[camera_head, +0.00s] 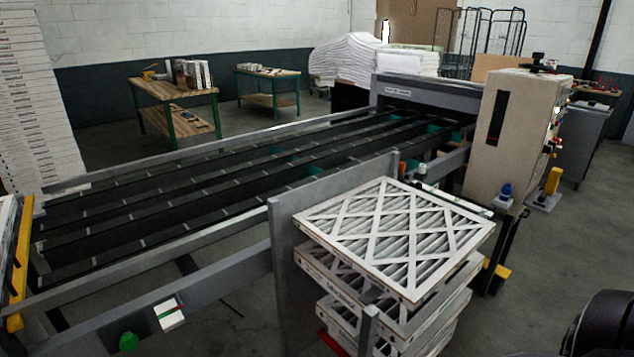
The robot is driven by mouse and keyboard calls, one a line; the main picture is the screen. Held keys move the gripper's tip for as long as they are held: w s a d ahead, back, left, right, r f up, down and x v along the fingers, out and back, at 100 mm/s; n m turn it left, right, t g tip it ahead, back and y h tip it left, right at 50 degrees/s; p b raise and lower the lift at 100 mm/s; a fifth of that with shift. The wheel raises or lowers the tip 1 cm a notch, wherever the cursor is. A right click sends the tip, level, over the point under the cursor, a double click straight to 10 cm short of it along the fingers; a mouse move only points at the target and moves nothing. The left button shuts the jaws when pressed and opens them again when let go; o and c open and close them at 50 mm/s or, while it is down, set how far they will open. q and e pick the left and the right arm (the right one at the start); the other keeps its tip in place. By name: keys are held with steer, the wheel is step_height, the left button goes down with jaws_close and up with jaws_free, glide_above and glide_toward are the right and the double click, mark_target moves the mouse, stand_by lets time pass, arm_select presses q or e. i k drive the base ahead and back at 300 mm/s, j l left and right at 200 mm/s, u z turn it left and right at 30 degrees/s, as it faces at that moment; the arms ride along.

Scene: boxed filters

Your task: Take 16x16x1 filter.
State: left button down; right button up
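A stack of white-framed pleated filters (393,236) stands at the front right, beside a grey upright panel. The top filter shows a white lattice over grey pleats and lies flat, a little turned from those under it. Several more filters (345,290) lie below it, with printing on their edges too small to read for size. A dark rounded shape at the lower right corner may be part of my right arm; no gripper fingers show. My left gripper is not in view.
A long conveyor with black belts (200,200) runs behind the stack to a beige machine cabinet (513,135). A grey post (368,330) stands close in front of the stack. Tall stacked boxes (35,100) are at the left. Open floor lies to the right.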

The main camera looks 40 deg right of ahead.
mark_target(406, 240)
steer(key=z, duration=1.8)
steer(key=i+l+u, duration=0.1)
steer(key=l, duration=0.35)
steer(key=i+l+u, duration=0.15)
steer(key=l, duration=0.35)
steer(key=i+l+u, duration=0.1)
steer(key=l, duration=0.35)
steer(key=i+l+u, duration=0.15)
steer(key=l, duration=0.4)
steer(key=i+l+u, duration=0.1)
steer(key=l, duration=0.4)
